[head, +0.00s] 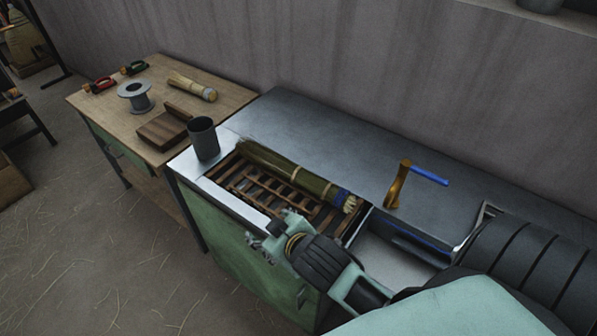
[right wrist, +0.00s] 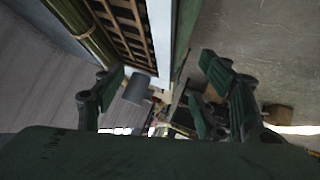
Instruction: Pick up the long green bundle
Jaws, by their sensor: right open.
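The long green bundle (head: 285,171) lies slantwise over the wooden slatted rack (head: 262,191) in the bench's recess. It has pale bands, a blue band and a pale bristly end at its right. My right gripper (head: 268,233) is open and empty, near the front edge of the bench, in front of the rack and apart from the bundle. In the right wrist view the open fingers (right wrist: 163,95) stand wide apart with nothing between them, and part of the bundle (right wrist: 78,25) shows at the upper left. My left gripper is not in view.
A dark cup (head: 204,138) stands at the bench's left end. A brass piece with a blue handle (head: 398,184) stands right of the bundle. A wooden table (head: 150,92) at the left holds a spool, a small broom and tools.

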